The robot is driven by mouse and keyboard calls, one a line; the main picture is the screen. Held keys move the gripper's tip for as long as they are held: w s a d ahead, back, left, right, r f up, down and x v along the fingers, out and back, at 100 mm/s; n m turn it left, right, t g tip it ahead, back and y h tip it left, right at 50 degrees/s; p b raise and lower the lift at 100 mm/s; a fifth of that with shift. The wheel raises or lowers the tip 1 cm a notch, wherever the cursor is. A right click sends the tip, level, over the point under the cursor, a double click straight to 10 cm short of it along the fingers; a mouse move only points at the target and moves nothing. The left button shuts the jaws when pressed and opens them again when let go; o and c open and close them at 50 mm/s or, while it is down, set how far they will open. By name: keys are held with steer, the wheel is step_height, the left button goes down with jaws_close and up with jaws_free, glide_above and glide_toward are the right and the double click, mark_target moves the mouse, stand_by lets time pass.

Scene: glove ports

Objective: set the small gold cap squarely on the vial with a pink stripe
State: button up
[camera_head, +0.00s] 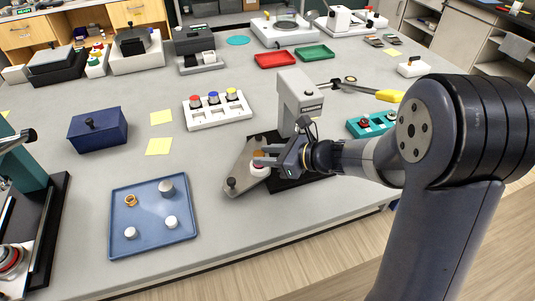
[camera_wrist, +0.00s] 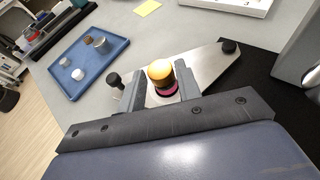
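My gripper (camera_wrist: 161,82) has its fingers on both sides of the small gold cap (camera_wrist: 160,70) and looks shut on it. In the head view, my gripper (camera_head: 263,158) and the cap (camera_head: 258,154) are over the metal plate. The vial with a pink stripe (camera_wrist: 165,92) is directly below the cap, mostly hidden by it and the fingers. Its pale body (camera_head: 260,171) shows under the gripper in the head view. I cannot tell whether cap and vial touch or whether the cap is level.
The metal plate (camera_head: 238,170) has black knobs and lies by a grey upright stand (camera_head: 299,100). A blue tray (camera_head: 150,237) at left holds a gold ring-like piece (camera_head: 131,200), a grey cap and two white caps.

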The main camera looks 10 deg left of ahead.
steer(key=o, duration=0.4)
steer(key=v, duration=1)
steer(key=shift+s+d+b, duration=0.15)
steer(key=shift+d+b, duration=0.15)
steer(key=shift+d, duration=0.1)
steer(key=x, duration=1.1)
steer(key=shift+r+p, duration=0.15)
steer(key=shift+p, duration=0.15)
steer(key=shift+r+p, duration=0.35)
steer(key=shift+r, duration=0.1)
steer(key=shift+f, duration=0.15)
